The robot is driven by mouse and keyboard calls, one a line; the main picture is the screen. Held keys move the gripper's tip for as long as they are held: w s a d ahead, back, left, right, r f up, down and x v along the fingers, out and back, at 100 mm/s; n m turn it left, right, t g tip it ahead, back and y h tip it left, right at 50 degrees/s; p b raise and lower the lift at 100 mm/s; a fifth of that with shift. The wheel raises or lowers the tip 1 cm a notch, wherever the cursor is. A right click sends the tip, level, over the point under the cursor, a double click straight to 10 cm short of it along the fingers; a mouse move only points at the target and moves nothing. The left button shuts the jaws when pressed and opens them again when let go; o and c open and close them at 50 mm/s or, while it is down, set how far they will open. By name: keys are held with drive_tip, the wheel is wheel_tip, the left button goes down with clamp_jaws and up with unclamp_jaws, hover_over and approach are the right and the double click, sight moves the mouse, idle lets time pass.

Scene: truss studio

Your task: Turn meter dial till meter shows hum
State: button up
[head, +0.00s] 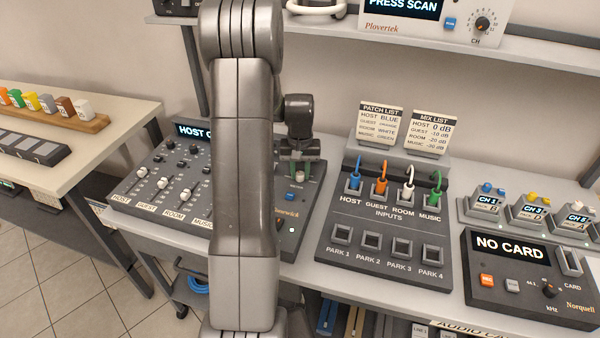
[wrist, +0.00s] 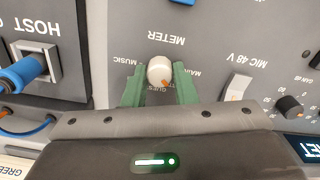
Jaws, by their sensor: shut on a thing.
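The meter dial (wrist: 160,69) is a small cream knob with an orange mark, under the word METER in the wrist view. The mark lies at its lower right side in that view. Labels around it include MUSIC, GUEST and one starting with MAIN. My gripper (wrist: 159,84) has its green fingers shut on the dial, one on each side. In the head view my gripper (head: 299,170) is over the right part of the mixer (head: 150,205), and the dial is hidden there. The mixer's meter display (head: 192,130) starts with HOST; my arm hides the rest.
To the right stands the patch panel (head: 345,258) with blue, orange, white and green plugs in HOST, GUEST, ROOM and MUSIC. Beyond is a NO CARD unit (head: 510,250). In the wrist view a MIC 48 V switch (wrist: 237,88) and a black knob (wrist: 289,106) are close by.

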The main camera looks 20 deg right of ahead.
sight(300, 173)
drive_tip(key=shift+r+m, duration=0.1)
drive_tip(key=shift+m, duration=0.4)
drive_tip(key=o, duration=1)
wheel_tip(300, 173, up, 14)
drive_tip(key=shift+b, duration=0.45)
drive_tip(key=shift+f, duration=0.25)
wheel_tip(300, 173, down, 14)
drive_tip(key=shift+r+p, duration=0.15)
drive_tip(key=shift+p, duration=0.2)
